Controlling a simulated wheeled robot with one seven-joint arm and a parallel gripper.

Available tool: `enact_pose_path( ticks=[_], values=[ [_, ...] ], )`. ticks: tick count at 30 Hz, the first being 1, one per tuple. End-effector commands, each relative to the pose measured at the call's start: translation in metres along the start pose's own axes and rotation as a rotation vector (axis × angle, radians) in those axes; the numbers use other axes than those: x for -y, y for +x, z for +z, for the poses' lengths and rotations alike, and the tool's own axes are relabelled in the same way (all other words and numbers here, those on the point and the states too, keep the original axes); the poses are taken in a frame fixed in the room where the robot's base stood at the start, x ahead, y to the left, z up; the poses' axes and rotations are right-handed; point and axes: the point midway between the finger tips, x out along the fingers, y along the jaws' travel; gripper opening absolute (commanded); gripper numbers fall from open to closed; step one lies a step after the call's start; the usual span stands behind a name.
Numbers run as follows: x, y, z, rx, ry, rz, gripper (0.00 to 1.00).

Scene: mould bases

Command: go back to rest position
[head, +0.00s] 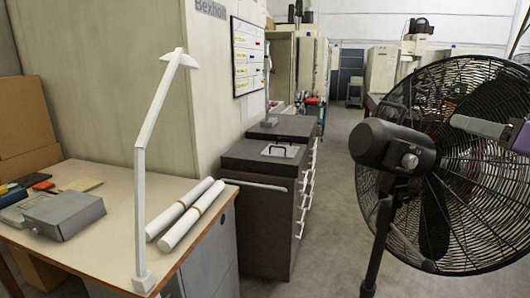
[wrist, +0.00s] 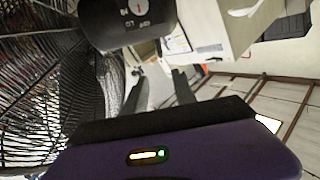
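My gripper (wrist: 160,82) shows in the wrist view with two dark fingers spread apart and a clear gap between them. Nothing is held between the fingers. The purple body behind them has a small lit green and yellow indicator. In the head view a purple and dark part of my arm shows at the right edge, over the fan's grille. The large black fan (head: 398,150) stands close by. Its motor housing (wrist: 128,22) and grille also fill the upper left of the wrist view. I cannot tell the exact gap between the arm and the grille.
A wooden-topped desk (head: 100,235) at left holds a white lamp (head: 142,180), two white rolls (head: 190,215) and a grey box (head: 65,215). Dark drawer cabinets (head: 258,225) stand beside it. Open grey floor (head: 335,190) lies between the cabinets and the fan.

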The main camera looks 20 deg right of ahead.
Motion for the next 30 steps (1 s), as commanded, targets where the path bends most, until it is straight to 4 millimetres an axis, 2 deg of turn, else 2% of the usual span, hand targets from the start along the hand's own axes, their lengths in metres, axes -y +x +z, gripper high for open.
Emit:
enact_pose_path(
  ticks=[3, 11, 15, 18, 25, 28, 30],
  values=[
    [0.001, 0.000, -0.003, -0.013, -0.008, -0.004, 0.33],
    [-0.001, -0.004, -0.036, -0.145, -0.054, 0.015, 0.33],
    [-0.005, -0.013, -0.055, -0.246, -0.085, 0.043, 0.33],
    [-0.013, -0.021, -0.060, -0.322, -0.091, 0.071, 0.33],
    [-0.024, -0.030, -0.044, -0.452, -0.079, 0.124, 0.33],
    [-0.028, -0.033, -0.025, -0.498, -0.066, 0.153, 0.33],
    [-0.029, -0.035, -0.006, -0.527, -0.054, 0.176, 0.33]
  ],
)
